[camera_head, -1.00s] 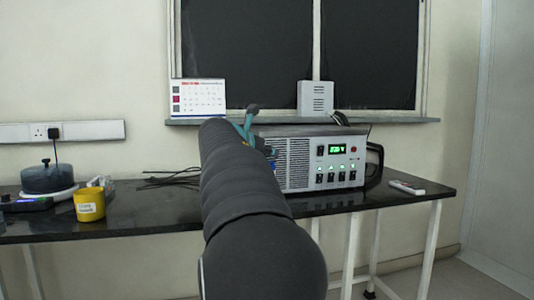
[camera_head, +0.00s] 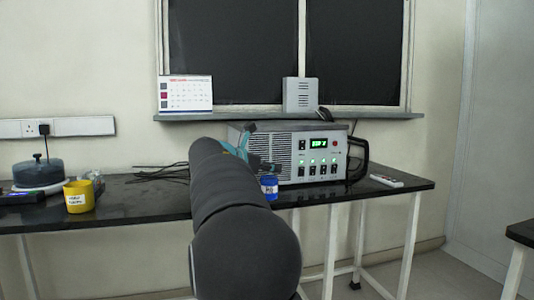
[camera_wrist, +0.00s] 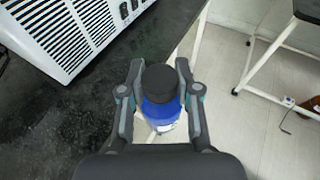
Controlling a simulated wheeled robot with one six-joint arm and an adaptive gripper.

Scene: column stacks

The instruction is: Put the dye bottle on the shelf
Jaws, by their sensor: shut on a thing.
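The dye bottle (camera_wrist: 160,108) is blue with a black cap and sits between the two fingers of my gripper (camera_wrist: 159,78) in the wrist view. The fingers are shut on it, and floor shows below it, past the bench edge. In the head view the blue bottle (camera_head: 269,188), with a white label, shows just right of my dark arm, in front of the bench.
A calendar (camera_head: 185,93) and a grey box (camera_head: 300,95) stand on the ledge. Another table (camera_head: 522,233) stands at right.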

